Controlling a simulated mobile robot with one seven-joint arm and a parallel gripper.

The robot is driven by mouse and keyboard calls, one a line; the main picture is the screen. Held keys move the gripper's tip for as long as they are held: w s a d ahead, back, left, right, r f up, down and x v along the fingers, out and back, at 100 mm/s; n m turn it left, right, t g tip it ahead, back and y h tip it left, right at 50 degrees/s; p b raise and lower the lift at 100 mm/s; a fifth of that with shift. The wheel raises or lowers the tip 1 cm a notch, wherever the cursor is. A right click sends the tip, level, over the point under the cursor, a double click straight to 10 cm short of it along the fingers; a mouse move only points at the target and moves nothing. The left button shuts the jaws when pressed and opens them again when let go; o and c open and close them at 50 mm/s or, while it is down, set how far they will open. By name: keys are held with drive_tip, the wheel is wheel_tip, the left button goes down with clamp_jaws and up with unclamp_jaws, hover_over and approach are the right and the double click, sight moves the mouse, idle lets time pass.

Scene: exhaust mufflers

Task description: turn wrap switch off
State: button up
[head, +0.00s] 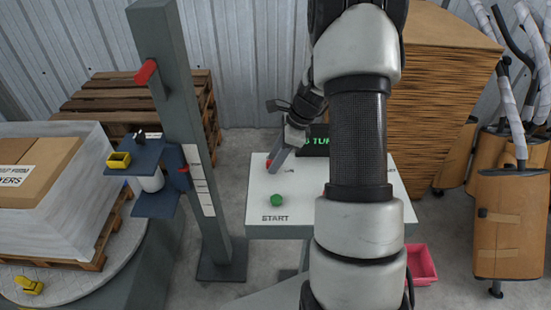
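A white control panel (255,205) stands in the middle of the head view. It bears a green button (277,200) above the word START. A small red control (268,163) is near its far left corner; I cannot tell whether this is the wrap switch or how it is set. My gripper (273,166) reaches down over that corner, close beside the red control; I cannot tell whether they touch. Its fingers are too small to judge as open or shut. My arm hides much of the panel's right half. A dark display (315,146) with green letters is partly covered behind it.
A grey post (180,110) with a red lever (146,72) and a side bracket stands left of the panel. A wrapped carton load (50,180) sits on a turntable at far left. Stacked cardboard (440,100) and wrapped pipes (530,100) are right. A red bin (421,264) is below.

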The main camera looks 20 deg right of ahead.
drive_tip(key=shift+c, duration=0.4)
clamp_jaws()
drive_tip(key=shift+n, duration=0.4)
drive_tip(key=n+g, duration=0.1)
drive_tip(key=n, duration=0.2)
drive_tip(key=shift+w+n+g+p, duration=0.2)
drive_tip(key=shift+n+g+p, duration=0.1)
drive_tip(key=shift+g+p, duration=0.1)
drive_tip(key=n, duration=0.2)
drive_tip(key=n+g, duration=0.1)
drive_tip(key=n, duration=0.1)
drive_tip(key=shift+w+n+g, duration=0.15)
drive_tip(key=shift+n+g, duration=0.15)
drive_tip(key=n, duration=0.2)
drive_tip(key=n+g, duration=0.1)
drive_tip(key=n, duration=0.1)
drive_tip(key=shift+w+n+g+h, duration=0.1)
drive_tip(key=shift+n+g+h, duration=0.2)
drive_tip(key=shift+h, duration=0.1)
drive_tip(key=shift+w+a+n+g+h, duration=0.1)
drive_tip(key=shift+n+g+h, duration=0.2)
drive_tip(key=shift+n, duration=0.8)
drive_tip(key=shift+a+n+g+h, duration=0.1)
drive_tip(key=shift+n+h, duration=0.3)
drive_tip(key=shift+n, duration=0.7)
